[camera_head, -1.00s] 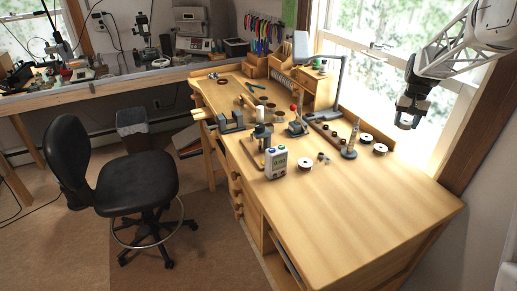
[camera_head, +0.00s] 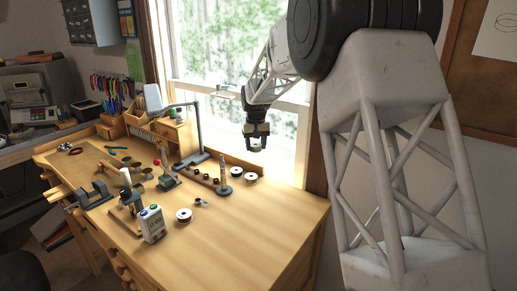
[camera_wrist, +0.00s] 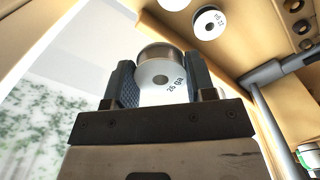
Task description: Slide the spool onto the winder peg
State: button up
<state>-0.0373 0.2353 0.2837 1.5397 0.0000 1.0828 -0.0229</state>
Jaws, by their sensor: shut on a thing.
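My gripper (camera_wrist: 162,95) is shut on a silver-white wire spool (camera_wrist: 153,96) marked "26 Ga", with a finger on each side. The spool's centre hole faces the wrist camera. A wooden-based stand with an upright white-topped post (camera_head: 126,178) stands at the bench's front left, well away from my gripper. I cannot tell for certain which post is the winder peg.
A tapered upright mandrel (camera_head: 224,178), a grey lamp (camera_head: 185,125), a red-knobbed tool (camera_head: 165,170) and a white meter box (camera_head: 152,225) stand on the bench (camera_head: 250,230). Its right part is clear.

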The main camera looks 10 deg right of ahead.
jog(key=s+a+r+n, duration=0.1)
jog(key=a+r+n, duration=0.2)
jog(key=a, duration=1.4)
jog(key=a+r+n, duration=0.3)
jog(key=a+r, duration=0.1)
jog(key=a, duration=1.4)
jog(key=shift+m, duration=0.3)
jog(key=shift+s+a+f, duration=1.35)
jog(key=shift+s+a, duration=0.75)
jog(key=shift+s, duration=0.2)
jog(key=shift+s+a+f, duration=1.4)
jog(key=shift+s+a, duration=0.75)
jog(key=shift+s, duration=0.15)
jog(key=shift+s+a+f, duration=1.35)
jog(key=shift+s+a, duration=0.75)
jog(key=shift+s, duration=0.2)
jog(key=shift+f, duration=0.15)
jog(key=shift+f, duration=2.2)
jog(key=shift+f, duration=2.1)
jog(key=o, duration=1)
